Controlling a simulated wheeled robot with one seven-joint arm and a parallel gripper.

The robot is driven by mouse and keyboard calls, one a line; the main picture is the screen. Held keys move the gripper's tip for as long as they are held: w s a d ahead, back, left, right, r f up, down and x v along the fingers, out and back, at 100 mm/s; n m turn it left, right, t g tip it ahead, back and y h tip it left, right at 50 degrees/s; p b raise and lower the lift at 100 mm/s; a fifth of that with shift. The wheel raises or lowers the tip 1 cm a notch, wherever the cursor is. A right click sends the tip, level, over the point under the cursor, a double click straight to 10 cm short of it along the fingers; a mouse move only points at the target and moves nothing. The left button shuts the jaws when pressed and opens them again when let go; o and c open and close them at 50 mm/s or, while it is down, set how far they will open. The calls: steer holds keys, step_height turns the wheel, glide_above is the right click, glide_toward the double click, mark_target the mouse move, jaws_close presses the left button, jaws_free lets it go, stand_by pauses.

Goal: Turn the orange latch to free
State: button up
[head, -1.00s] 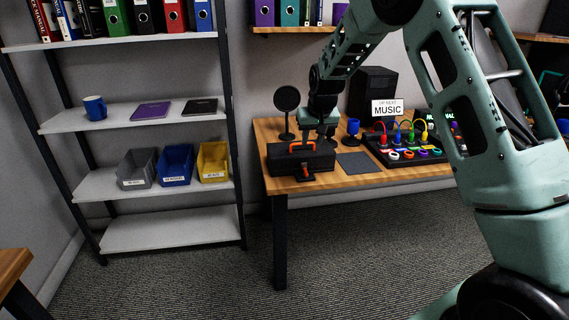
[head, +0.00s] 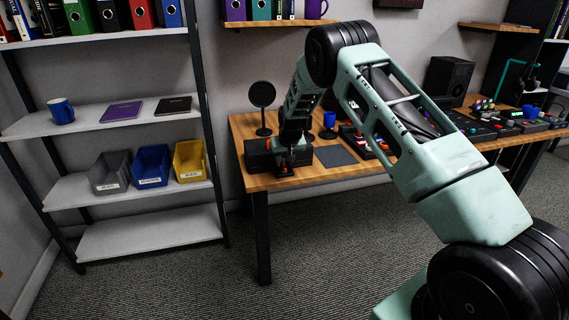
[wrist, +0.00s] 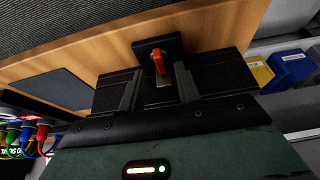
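The orange latch (wrist: 158,62) sits on a small black base (wrist: 171,44) at the table's front edge. In the wrist view it stands just beyond my fingertips, roughly centred between them. In the head view a small bit of the latch (head: 282,170) shows below my gripper (head: 291,155). My gripper (wrist: 158,88) is open, with a clear gap between its two dark fingers. I cannot tell whether either finger touches the latch. The black case (head: 258,155) lies behind the latch, partly hidden by my gripper and arm.
A dark mat (head: 336,156) lies right of the case on the wooden table (head: 320,176). A shelf with grey, blue and yellow bins (head: 188,161) stands to the left.

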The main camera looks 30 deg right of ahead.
mark_target(284, 168)
steer(key=shift+x, duration=1.2)
jaws_close()
